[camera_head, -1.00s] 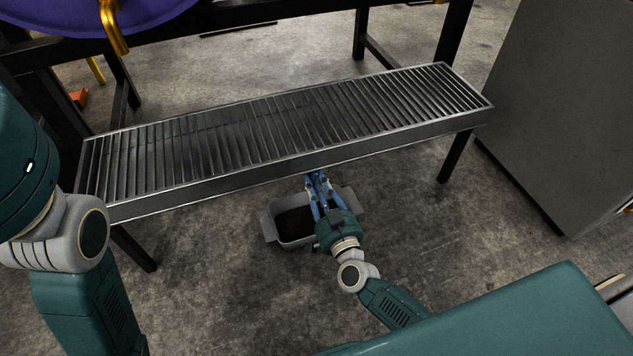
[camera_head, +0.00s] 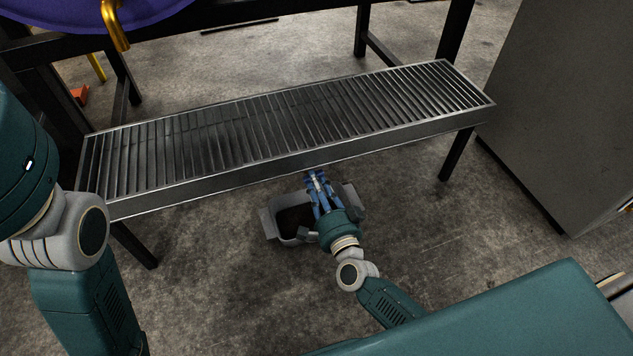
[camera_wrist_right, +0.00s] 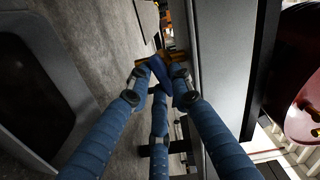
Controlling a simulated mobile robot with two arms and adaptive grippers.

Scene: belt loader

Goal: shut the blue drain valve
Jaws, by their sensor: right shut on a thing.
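My right gripper (camera_head: 316,180) reaches under the front edge of the roller conveyor, its blue fingers pointing away from me. In the right wrist view its three fingers (camera_wrist_right: 161,78) close together around a dark blue handle (camera_wrist_right: 158,69), which I take to be the drain valve's. A brass-coloured piece (camera_wrist_right: 176,56) shows just behind the fingertips. The fingers cover much of the valve, and I cannot tell its exact angle. In the head view the valve is hidden by the fingers and the conveyor. My left gripper is out of view; only its arm shows at the left.
A grey tub (camera_head: 288,241) stands on the floor beside and under my right gripper. The roller conveyor (camera_head: 300,159) hangs close above it. A conveyor leg (camera_head: 457,155) and a grey cabinet (camera_head: 560,110) stand to the right. Floor in front of the tub is clear.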

